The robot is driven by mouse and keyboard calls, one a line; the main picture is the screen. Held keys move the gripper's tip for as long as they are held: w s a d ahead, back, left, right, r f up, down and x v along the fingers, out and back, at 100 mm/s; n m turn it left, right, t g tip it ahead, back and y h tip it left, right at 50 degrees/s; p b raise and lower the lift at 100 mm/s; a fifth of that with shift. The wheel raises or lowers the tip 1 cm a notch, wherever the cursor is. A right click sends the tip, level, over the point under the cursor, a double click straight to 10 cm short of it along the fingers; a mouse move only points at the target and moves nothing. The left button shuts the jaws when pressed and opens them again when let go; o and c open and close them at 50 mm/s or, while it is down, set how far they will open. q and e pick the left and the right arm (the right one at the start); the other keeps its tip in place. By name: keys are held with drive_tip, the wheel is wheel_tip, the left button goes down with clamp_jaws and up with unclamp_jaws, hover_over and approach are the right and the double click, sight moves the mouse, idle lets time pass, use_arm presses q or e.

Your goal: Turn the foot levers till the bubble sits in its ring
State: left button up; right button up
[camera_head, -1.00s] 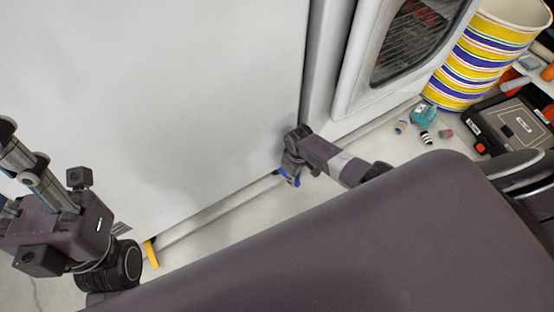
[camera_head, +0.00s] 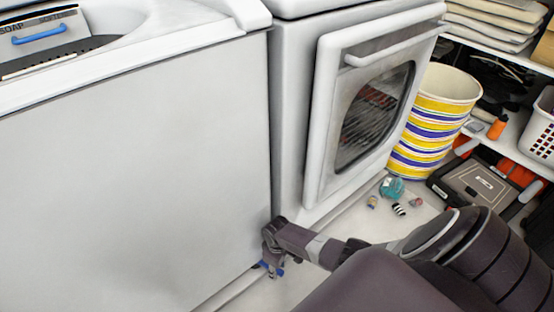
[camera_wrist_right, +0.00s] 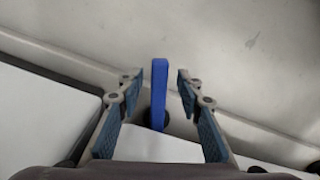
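A white washing machine (camera_head: 130,170) with a drawer marked SOAP fills the left of the head view. My right gripper (camera_head: 272,262) is low at its bottom right corner, near the floor. A blue foot lever (camera_wrist_right: 159,100) stands between the gripper's two fingers in the right wrist view. The fingers (camera_wrist_right: 158,79) are open, with a gap on both sides of the lever. In the head view the lever is mostly hidden by the gripper. My left gripper is out of view. No bubble or ring shows in these frames.
A white machine with a window door (camera_head: 330,100) stands close on the right. Beyond it are a striped bin (camera_head: 437,130), a dark case (camera_head: 475,188) and shelving. Several small items, including a teal one (camera_head: 391,187), lie on the floor.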

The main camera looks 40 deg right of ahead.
wheel_tip(320, 180, up, 12)
idle(1.0)
idle(0.5)
